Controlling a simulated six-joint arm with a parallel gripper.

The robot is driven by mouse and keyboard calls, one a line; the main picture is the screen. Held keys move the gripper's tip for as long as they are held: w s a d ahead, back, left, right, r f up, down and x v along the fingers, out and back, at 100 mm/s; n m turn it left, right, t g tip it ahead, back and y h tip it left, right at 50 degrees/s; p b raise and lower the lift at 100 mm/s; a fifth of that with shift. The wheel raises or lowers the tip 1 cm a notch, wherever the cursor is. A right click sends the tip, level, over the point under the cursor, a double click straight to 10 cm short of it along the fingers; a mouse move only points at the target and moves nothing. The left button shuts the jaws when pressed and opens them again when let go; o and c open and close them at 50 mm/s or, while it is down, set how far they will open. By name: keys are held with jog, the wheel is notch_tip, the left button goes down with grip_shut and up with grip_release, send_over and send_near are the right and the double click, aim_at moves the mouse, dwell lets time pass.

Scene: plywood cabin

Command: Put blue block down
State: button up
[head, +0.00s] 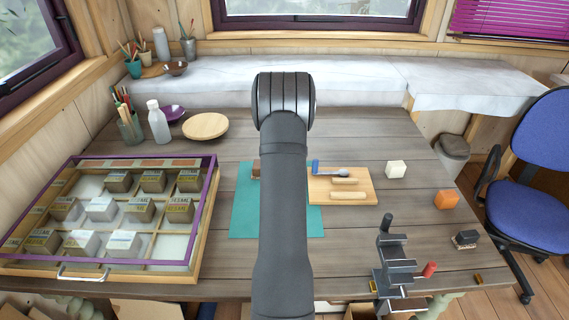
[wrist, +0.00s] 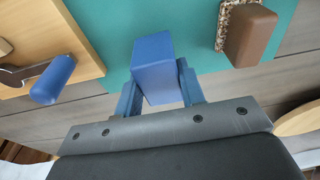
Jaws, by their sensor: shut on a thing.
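The blue block (wrist: 153,58) is between the two blue fingers of my gripper (wrist: 159,88) in the wrist view, and the gripper is shut on it. Behind it is the teal mat (wrist: 105,22), which also shows in the head view (head: 243,215). I cannot tell whether the block touches the mat or hangs above it. In the head view my own arm hides the gripper and the block.
A brown-handled brush (wrist: 250,35) lies on the mat beside the block. A wooden board (head: 318,195) with a blue-handled tool (head: 316,166) overlaps the mat's right side. A divided case (head: 205,225) is left.

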jog(key=shift+f, duration=0.9)
jog(key=o, duration=1)
jog(key=shift+f, duration=0.15)
jog(key=r, duration=0.4)
jog(key=s+r, duration=0.1)
jog(key=r, duration=0.7)
jog(key=shift+s+r, duration=0.1)
jog(key=shift+s, duration=0.3)
